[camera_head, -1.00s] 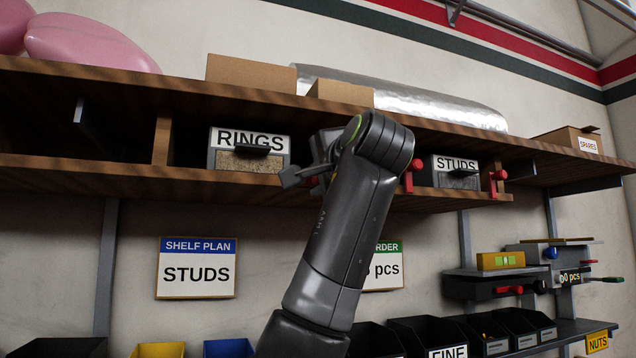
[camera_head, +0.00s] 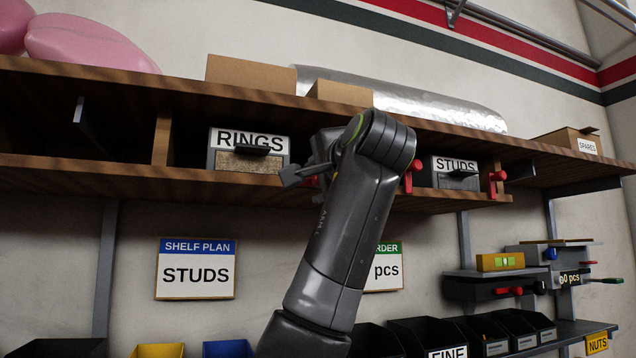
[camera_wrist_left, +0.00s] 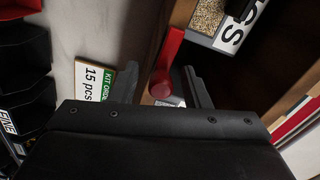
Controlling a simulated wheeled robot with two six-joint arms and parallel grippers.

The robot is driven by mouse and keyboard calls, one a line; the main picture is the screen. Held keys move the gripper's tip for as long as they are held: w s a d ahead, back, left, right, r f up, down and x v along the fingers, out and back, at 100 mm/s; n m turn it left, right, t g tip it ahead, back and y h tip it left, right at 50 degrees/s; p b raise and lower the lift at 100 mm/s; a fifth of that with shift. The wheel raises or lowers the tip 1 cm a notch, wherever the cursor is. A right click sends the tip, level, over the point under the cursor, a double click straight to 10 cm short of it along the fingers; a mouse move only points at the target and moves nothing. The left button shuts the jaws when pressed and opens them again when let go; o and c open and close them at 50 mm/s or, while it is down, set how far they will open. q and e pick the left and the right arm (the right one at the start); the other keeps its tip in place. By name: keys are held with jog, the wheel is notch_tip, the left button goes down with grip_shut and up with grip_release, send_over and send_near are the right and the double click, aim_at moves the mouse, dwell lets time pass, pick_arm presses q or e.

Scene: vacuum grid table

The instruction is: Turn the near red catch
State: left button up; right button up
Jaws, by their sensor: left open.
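A red catch (camera_wrist_left: 163,80) with a round knob and a straight arm shows in the left wrist view, between the two fingers of my left gripper (camera_wrist_left: 165,90). The fingers are apart, one on each side of the knob; I cannot tell whether either touches it. In the head view only a bit of this catch (camera_head: 312,181) shows on the shelf's front edge, mostly hidden by my left gripper (camera_head: 303,174). Two more red catches, one in the middle (camera_head: 408,178) and one farther right (camera_head: 497,180), sit beside the STUDS drawer (camera_head: 456,181).
The RINGS drawer (camera_head: 249,163) is left of my gripper under the wooden shelf (camera_head: 120,95). Cardboard boxes (camera_head: 250,72) and a silver roll (camera_head: 430,98) lie on top. Signs (camera_head: 196,275) hang below, above several bins (camera_head: 157,350). The wall under the shelf is open.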

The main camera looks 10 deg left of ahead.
pick_arm(q)
jog(key=b+v, duration=0.5)
jog(key=v, duration=1.2)
jog(key=shift+b, duration=0.4)
jog(key=shift+d+f, duration=0.1)
